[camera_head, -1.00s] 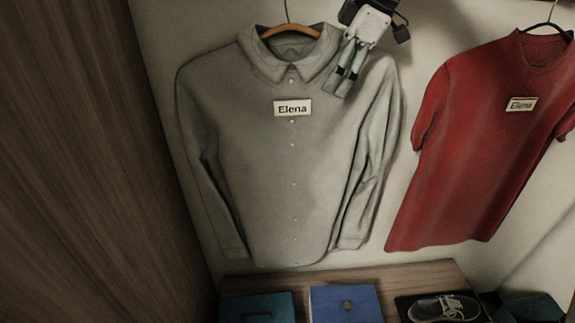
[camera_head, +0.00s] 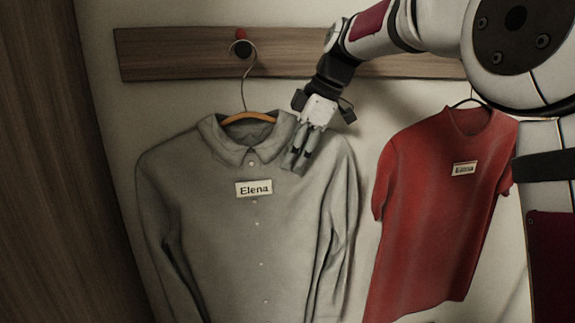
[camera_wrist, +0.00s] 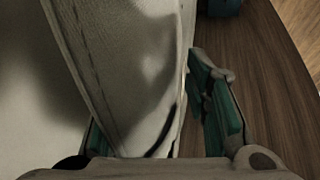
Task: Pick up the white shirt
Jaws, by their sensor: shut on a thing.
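The white shirt (camera_head: 262,225), greyish in this light, hangs on an orange-barred hanger (camera_head: 248,118) in the head view. The hanger's wire hook is at a peg on the wooden rail. A tag on the shirt's chest reads "Elena". My gripper (camera_head: 294,162) is at the shirt's collar and shoulder, right of the collar opening, and is shut on the cloth there. In the wrist view the shirt's stitched fabric (camera_wrist: 125,65) runs between the green-padded fingers. The exact grip on the cloth is partly hidden.
A red shirt (camera_head: 440,210) with a tag hangs to the right. The wooden rail (camera_head: 180,55) with a dark and red peg (camera_head: 241,45) crosses the wall above. A brown wooden panel (camera_head: 50,180) stands at the left. A wooden surface (camera_wrist: 265,80) shows below in the wrist view.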

